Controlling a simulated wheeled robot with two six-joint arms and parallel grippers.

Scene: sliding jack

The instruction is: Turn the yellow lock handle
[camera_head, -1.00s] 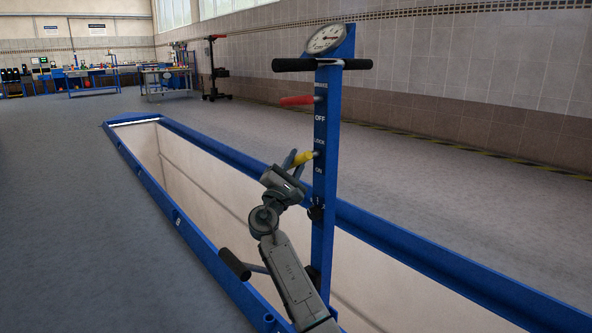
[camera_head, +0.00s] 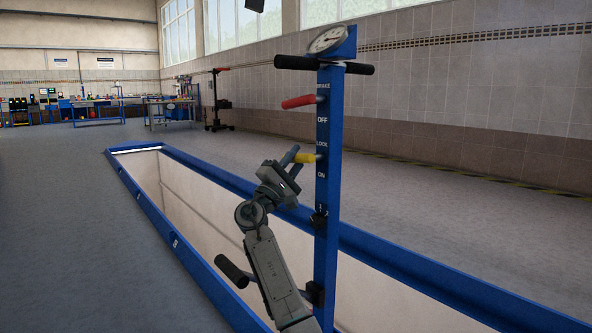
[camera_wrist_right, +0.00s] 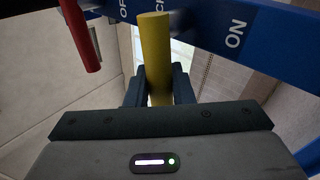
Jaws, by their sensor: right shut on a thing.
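The yellow lock handle (camera_head: 305,158) sticks out to the left from the blue post (camera_head: 328,200), beside the LOCK label, between OFF and ON. My right gripper (camera_head: 291,157) is shut on the yellow handle, with a finger on each side of it. In the right wrist view the yellow handle (camera_wrist_right: 155,50) runs up between the two dark fingers (camera_wrist_right: 158,88) toward the post. My left gripper is in neither view.
A red handle (camera_head: 299,101) sits above the yellow one, near the BRAKE label. A black crossbar (camera_head: 297,62) and a round gauge (camera_head: 327,40) top the post. A lower black grip (camera_head: 232,271) juts left. A blue-framed pit (camera_head: 180,195) lies below.

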